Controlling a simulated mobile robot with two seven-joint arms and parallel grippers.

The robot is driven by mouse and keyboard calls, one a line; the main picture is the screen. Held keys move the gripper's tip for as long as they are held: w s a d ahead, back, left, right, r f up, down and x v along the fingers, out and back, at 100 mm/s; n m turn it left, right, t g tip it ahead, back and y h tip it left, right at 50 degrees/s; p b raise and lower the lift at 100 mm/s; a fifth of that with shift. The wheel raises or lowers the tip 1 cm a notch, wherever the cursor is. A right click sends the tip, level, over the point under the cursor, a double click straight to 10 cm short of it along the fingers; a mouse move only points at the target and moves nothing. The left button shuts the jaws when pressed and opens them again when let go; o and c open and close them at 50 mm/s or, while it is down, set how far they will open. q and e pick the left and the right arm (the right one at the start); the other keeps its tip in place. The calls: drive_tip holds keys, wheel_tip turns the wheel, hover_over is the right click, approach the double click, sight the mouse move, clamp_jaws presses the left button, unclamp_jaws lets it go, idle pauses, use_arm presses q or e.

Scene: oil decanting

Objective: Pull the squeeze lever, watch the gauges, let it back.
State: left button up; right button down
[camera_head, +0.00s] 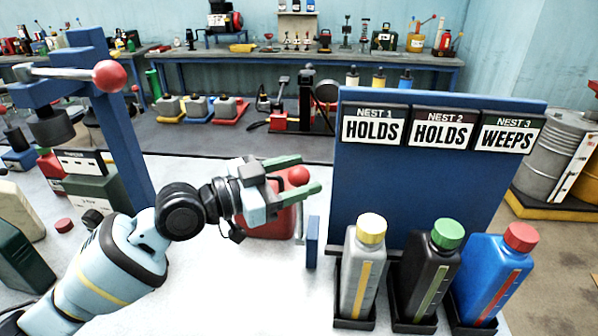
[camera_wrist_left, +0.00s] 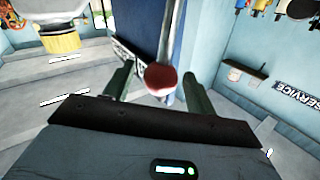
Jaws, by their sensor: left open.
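A lever with a red ball knob (camera_head: 298,176) stands left of the blue panel (camera_head: 400,190). My left gripper (camera_head: 308,174) is open, with its green fingers on either side of the knob. In the left wrist view the knob (camera_wrist_left: 161,80) sits between the two open fingers (camera_wrist_left: 160,88), with its rod running upward. I cannot tell whether a finger touches it. Three bottles, grey (camera_head: 362,270), black (camera_head: 428,275) and blue (camera_head: 488,275), stand tilted in black nests, each with a coloured strip. Signs read HOLDS, HOLDS and WEEPS. My right gripper is not in view.
A blue press frame (camera_head: 118,140) with another red-knobbed lever (camera_head: 108,76) stands at the left. A red container (camera_head: 268,222) is behind my left gripper. Green containers (camera_head: 95,190) crowd the left side. The white tabletop between is mostly clear.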

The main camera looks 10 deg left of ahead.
use_arm(q)
drive_tip(key=shift+w+d, duration=0.2)
drive_tip(key=shift+d, duration=0.15)
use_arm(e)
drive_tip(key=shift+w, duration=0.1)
use_arm(q)
drive_tip(key=shift+c, duration=0.4)
